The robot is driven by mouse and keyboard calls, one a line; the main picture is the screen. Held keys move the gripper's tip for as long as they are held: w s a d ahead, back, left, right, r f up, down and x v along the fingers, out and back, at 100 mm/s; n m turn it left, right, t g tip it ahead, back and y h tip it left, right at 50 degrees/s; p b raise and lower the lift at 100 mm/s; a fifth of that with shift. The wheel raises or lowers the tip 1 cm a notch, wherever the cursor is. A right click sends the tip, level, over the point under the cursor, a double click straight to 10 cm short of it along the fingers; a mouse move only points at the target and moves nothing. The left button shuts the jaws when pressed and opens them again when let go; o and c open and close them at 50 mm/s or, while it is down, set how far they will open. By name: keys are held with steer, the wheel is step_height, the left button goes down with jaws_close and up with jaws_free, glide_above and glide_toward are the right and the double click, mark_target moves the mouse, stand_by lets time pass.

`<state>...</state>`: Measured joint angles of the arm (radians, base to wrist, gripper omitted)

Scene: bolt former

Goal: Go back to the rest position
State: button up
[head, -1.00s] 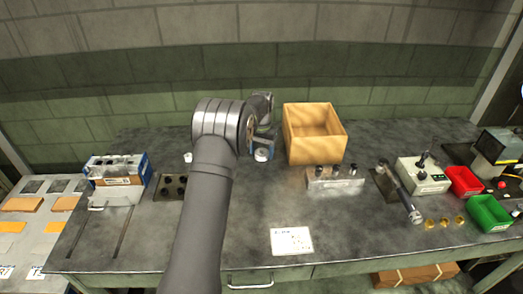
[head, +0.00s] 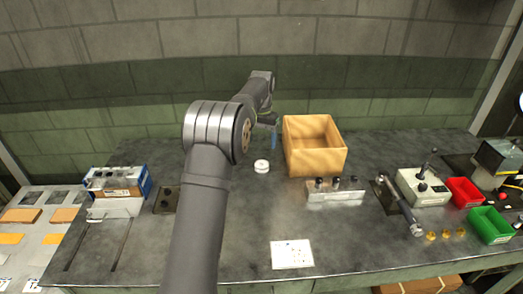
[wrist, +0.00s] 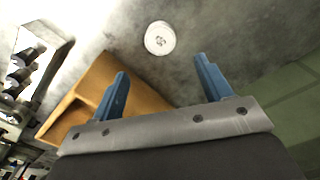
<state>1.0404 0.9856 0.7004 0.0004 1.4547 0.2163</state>
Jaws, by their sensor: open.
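My gripper (wrist: 158,88) shows in the wrist view with its two blue fingers spread apart and nothing between them. In the head view it is mostly hidden behind my arm; a bit of blue finger shows left of the wooden box (head: 314,163). A small round white piece (head: 262,166) lies on the bench (head: 225,262) just left of the box. It also shows in the wrist view (wrist: 160,38), beyond the fingertips and apart from them.
A metal block with dark pegs (head: 335,195) stands in front of the box. A lever tool (head: 400,205), a control box (head: 422,187), a red bin (head: 464,191) and a green bin (head: 490,225) are at right. A blue-white holder (head: 117,183) is at left. The front middle holds only a paper sheet (head: 292,254).

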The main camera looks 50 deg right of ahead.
steer(key=shift+r, duration=0.65)
steer(key=shift+f, duration=4.1)
steer(key=shift+f, duration=0.1)
